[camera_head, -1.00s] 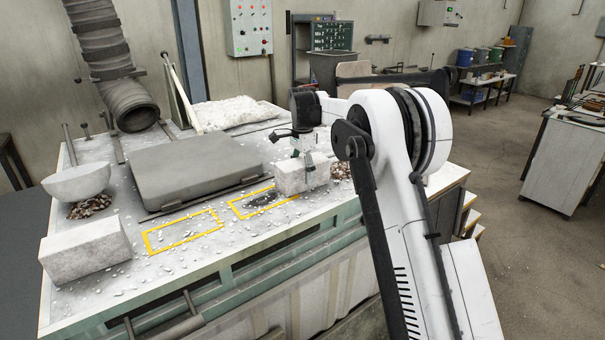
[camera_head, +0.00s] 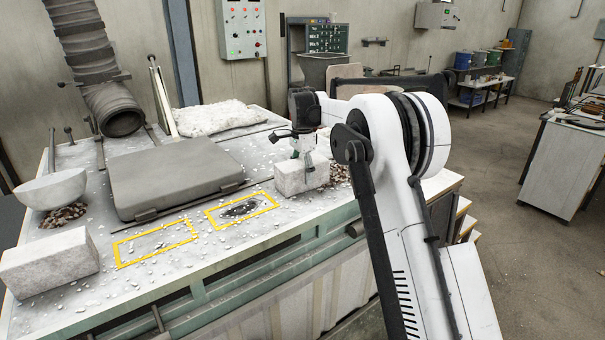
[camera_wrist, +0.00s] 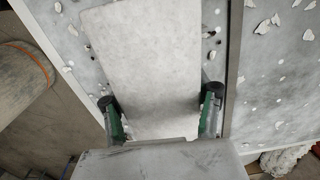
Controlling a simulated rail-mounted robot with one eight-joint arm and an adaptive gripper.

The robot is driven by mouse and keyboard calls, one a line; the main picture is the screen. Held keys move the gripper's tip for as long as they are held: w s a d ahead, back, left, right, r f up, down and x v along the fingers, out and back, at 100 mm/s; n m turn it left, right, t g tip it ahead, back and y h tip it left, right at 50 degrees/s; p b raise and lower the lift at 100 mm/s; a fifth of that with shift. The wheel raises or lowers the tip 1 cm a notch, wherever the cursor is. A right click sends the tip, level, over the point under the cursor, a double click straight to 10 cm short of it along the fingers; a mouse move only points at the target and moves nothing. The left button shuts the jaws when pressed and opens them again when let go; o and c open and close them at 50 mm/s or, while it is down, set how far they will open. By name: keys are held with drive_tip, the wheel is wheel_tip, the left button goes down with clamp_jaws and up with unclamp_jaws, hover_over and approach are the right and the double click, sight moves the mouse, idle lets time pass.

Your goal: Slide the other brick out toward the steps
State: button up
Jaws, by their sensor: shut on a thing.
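My gripper (camera_head: 303,160) is shut on a pale, rough brick (camera_head: 302,176) near the right end of the worktop. In the wrist view the brick (camera_wrist: 148,60) lies between the two green-and-black fingers of my gripper (camera_wrist: 161,103), one along each side. The brick appears to rest on the worktop, right of the right yellow outline (camera_head: 225,227); that outline is empty except for a dark patch. A second pale brick (camera_head: 48,264) lies at the front left corner. The steps (camera_head: 467,222) show partly beyond the right end, behind my arm.
The left yellow outline (camera_head: 143,263) holds only chips. A grey slab (camera_head: 175,177) lies behind the outlines. A white bowl-shaped piece (camera_head: 50,190) stands at the left. Loose rubble (camera_head: 338,174) lies just right of the held brick. White chips dot the worktop (camera_head: 165,290).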

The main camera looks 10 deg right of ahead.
drive_tip(key=o, duration=1.9)
drive_tip(key=shift+o, duration=0.2)
wheel_tip(320, 180, up, 12)
drive_tip(key=shift+r, duration=0.1)
